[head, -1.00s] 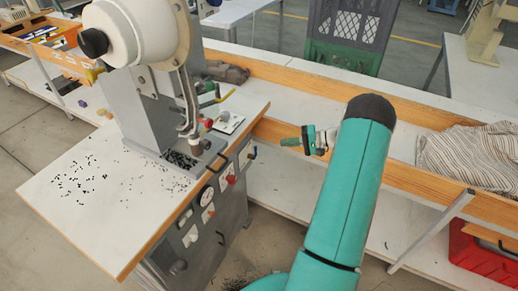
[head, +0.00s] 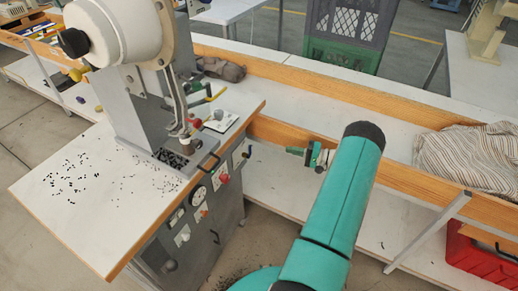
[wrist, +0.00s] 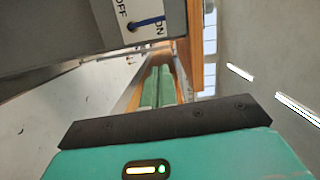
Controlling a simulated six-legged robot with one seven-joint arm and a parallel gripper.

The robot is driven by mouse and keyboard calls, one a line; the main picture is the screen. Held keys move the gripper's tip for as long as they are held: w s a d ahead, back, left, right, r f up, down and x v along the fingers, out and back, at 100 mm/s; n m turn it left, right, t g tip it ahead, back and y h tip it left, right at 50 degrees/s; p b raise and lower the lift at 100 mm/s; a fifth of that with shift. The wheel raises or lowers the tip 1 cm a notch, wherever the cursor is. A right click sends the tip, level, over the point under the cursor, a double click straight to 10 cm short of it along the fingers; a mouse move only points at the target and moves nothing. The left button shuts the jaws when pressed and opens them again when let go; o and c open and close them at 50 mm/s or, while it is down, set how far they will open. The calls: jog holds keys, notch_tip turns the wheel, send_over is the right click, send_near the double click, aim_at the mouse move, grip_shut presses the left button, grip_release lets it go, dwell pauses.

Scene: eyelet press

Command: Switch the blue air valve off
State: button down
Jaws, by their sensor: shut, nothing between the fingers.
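The blue air valve is a small blue lever (wrist: 150,22) on a pale plate (wrist: 135,12) marked OFF and ON, at the top of the wrist view. The lever lies towards the ON mark. In the head view the valve (head: 248,152) is tiny at the right side of the press cabinet. My gripper (head: 292,151) is to the right of it, with a clear gap between them. Its green fingers (wrist: 157,88) are together and empty in the wrist view, below the plate in the picture and apart from the lever.
The eyelet press (head: 135,100) stands on a white table (head: 75,205) strewn with black eyelets. A red knob (head: 222,178) and a gauge (head: 198,196) are on the cabinet front. A long wood-edged bench (head: 330,92) runs behind my gripper. A striped cloth (head: 465,150) lies at right.

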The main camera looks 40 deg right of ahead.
jog(key=s+a+x, duration=0.1)
jog(key=a+x, duration=0.1)
jog(key=x, duration=1)
jog(key=shift+a, duration=0.4)
jog(key=shift+w+f, duration=0.1)
jog(key=shift+w, duration=0.05)
